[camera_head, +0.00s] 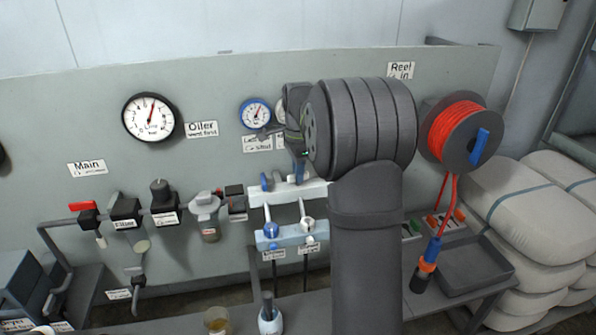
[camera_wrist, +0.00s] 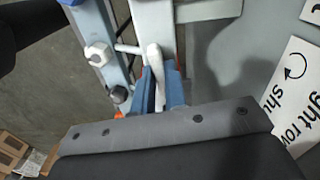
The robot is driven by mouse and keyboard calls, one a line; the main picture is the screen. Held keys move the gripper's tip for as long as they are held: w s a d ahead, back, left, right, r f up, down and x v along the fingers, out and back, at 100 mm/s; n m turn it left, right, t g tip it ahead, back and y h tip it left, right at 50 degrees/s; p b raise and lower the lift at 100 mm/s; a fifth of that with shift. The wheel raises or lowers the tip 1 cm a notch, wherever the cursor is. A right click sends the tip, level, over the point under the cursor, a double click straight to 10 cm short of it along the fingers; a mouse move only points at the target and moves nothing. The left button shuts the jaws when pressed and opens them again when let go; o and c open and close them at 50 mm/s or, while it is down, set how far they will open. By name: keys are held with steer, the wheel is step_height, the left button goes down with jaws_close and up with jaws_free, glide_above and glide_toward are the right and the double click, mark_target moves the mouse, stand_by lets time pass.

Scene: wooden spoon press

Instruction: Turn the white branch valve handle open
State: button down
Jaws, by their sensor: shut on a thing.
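The white branch valve handle (camera_wrist: 155,58) shows in the wrist view as a slim white lever. Its lower end sits between the two blue fingers of my gripper (camera_wrist: 161,88), which is shut on it. In the head view my gripper (camera_head: 299,170) reaches down to the upper pale manifold block (camera_head: 312,190), at its right half. My dark wrist and forearm cover much of that area, so the handle's exact angle is hard to tell there. A blue valve handle (camera_head: 265,182) stands to the left on the same block.
A lower pale block (camera_head: 285,239) with round knobs sits below. A red hose reel (camera_head: 460,132) is to the right of my arm. A red-handled main valve (camera_head: 84,206) is far left.

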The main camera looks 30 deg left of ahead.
steer(key=n, duration=0.8)
steer(key=shift+n, duration=0.4)
steer(key=n, duration=0.4)
steer(key=shift+n, duration=1.8)
steer(key=shift+r, duration=0.1)
steer(key=c, duration=1.5)
jaws_free()
steer(key=shift+o, duration=0.2)
step_height(320, 180, up, 17)
steer(key=shift+r, duration=0.15)
